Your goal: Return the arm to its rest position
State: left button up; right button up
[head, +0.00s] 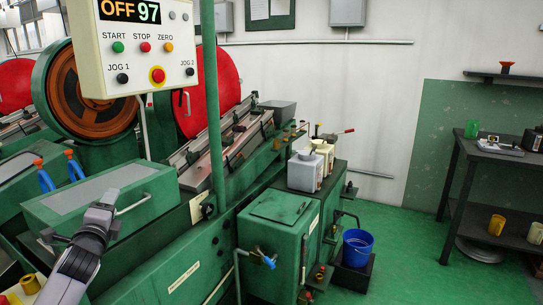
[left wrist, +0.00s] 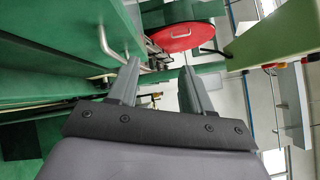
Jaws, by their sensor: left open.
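My left gripper (head: 96,213) is at the lower left in the head view, in front of the green machine's lidded box (head: 95,200) and close to its curved handle (head: 133,204). In the left wrist view the gripper (left wrist: 158,74) has its two grey fingers apart with nothing between them. Whether a finger touches the box cannot be told. My right gripper is in neither view.
A control panel (head: 140,45) reading "OFF 97" hangs on a green post (head: 212,120). A green tank (head: 278,235) and blue bucket (head: 357,247) stand right of the arm. A dark table (head: 500,155) is at far right. Green floor (head: 410,260) lies clear between.

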pick_arm(q)
jog(key=s+d+f+n+g+h, duration=0.2)
jog(key=s+d+f+n, duration=0.35)
jog(key=f+n, duration=0.35)
jog(key=s+d+f+n+g+h, duration=0.25)
jog(key=s+d+f+n, duration=0.35)
jog(key=f, duration=0.6)
jog(key=s+d+f+g, duration=0.1)
jog(key=s+d+f, duration=0.1)
jog(key=s, duration=0.6)
jog(key=s+d+f+n+g+h, duration=0.1)
jog(key=s+d+f, duration=0.2)
jog(key=s, duration=0.6)
jog(key=s+d+f+n+g, duration=0.1)
jog(key=s+d+f, duration=0.1)
jog(key=s+f, duration=0.3)
jog(key=s, duration=0.4)
jog(key=shift+s+d+f+h, duration=0.15)
jog(key=shift+d+f+h, duration=0.05)
jog(key=shift+d+h, duration=0.15)
